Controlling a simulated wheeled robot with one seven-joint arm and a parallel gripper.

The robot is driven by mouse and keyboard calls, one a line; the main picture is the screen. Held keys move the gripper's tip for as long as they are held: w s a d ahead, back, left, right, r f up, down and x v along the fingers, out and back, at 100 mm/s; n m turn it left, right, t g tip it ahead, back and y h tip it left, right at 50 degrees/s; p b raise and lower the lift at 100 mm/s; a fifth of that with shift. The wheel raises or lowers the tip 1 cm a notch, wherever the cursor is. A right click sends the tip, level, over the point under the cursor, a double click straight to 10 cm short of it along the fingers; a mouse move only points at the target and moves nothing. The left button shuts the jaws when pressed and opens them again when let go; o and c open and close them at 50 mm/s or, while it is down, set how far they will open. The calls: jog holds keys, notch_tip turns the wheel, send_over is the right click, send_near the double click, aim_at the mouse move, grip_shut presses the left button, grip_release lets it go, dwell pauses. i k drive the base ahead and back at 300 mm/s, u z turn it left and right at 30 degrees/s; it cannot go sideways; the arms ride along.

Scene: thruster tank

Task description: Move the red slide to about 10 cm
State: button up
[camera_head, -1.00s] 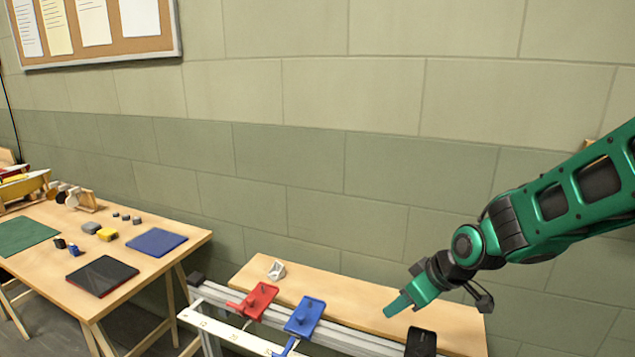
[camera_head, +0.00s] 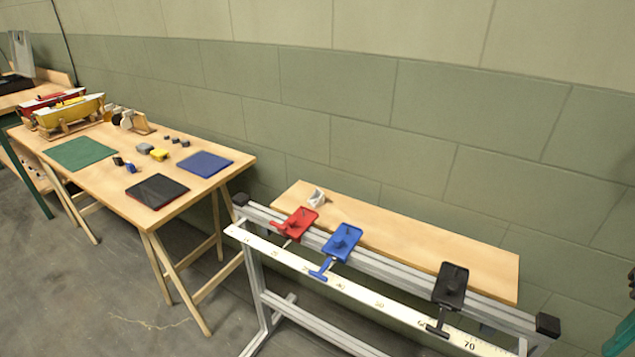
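The red slide (camera_head: 299,222) sits on the grey rail (camera_head: 392,267) near its left end. Its thin pointer reaches down toward the white scale (camera_head: 350,293), near a mark that looks like 20; the exact reading is too small to tell. The blue slide (camera_head: 342,242) sits to its right, with a gap between them. The black slide (camera_head: 451,286) is far right, its pointer between about 60 and 70. A green piece of my arm or gripper (camera_head: 620,338) shows cut off at the lower right corner, well away from the red slide; its fingers cannot be made out.
A wooden shelf (camera_head: 420,238) runs behind the rail, with a small white object (camera_head: 316,197) on it. Left stands a wooden table (camera_head: 112,187) with mats, small blocks and boat models. A black end cap (camera_head: 241,200) ends the rail at left. Floor (camera_head: 130,305) in front is clear.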

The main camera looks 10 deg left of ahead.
aim_at(304, 217)
jog(key=u, duration=0.15)
jog(key=k, duration=0.8)
jog(key=u, duration=0.65)
jog(key=i, duration=1)
jog(key=z, duration=0.05)
